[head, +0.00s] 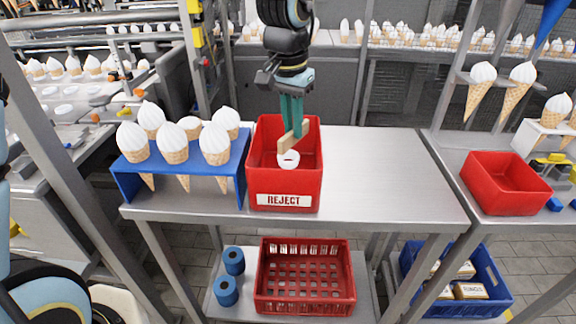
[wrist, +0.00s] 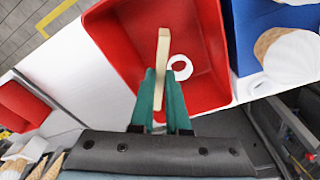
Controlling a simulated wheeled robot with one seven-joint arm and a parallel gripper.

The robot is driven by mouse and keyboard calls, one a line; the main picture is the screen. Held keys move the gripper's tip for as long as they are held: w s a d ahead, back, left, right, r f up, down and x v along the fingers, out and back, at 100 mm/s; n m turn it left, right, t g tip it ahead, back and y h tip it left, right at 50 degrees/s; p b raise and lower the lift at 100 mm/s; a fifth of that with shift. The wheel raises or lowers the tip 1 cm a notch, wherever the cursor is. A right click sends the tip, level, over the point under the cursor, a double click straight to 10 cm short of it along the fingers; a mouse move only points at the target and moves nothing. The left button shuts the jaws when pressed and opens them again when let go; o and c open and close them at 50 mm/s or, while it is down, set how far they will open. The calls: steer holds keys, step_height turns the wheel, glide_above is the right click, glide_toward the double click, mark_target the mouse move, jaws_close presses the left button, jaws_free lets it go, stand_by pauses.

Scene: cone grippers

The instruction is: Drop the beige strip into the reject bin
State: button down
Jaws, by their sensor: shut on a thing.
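The beige strip (head: 294,135) is held between the teal fingers of my gripper (head: 292,125). The strip tilts a little and is over the open top of the red reject bin (head: 284,185), which carries a REJECT label. In the wrist view the strip (wrist: 162,55) sticks out past the fingertips of my gripper (wrist: 160,90), with the red bin (wrist: 120,40) behind it. A white ring (head: 289,159) lies in the bin; it also shows in the wrist view (wrist: 180,67).
A blue rack (head: 196,180) of ice cream cones stands left of the bin, close to it. The metal table (head: 390,185) right of the bin is clear. A second red bin (head: 506,182) stands on the table at right. A red crate (head: 306,277) sits on the lower shelf.

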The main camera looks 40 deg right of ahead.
steer(key=c, duration=0.8)
jaws_free()
steer(key=r, duration=0.3)
steer(key=r+b, duration=0.1)
steer(key=r, duration=0.3)
steer(key=a+r, duration=0.1)
steer(key=r, duration=0.2)
steer(key=shift+s+a+r+b, duration=0.1)
steer(key=shift+s+r+b, duration=0.1)
steer(key=shift+r+b, duration=0.2)
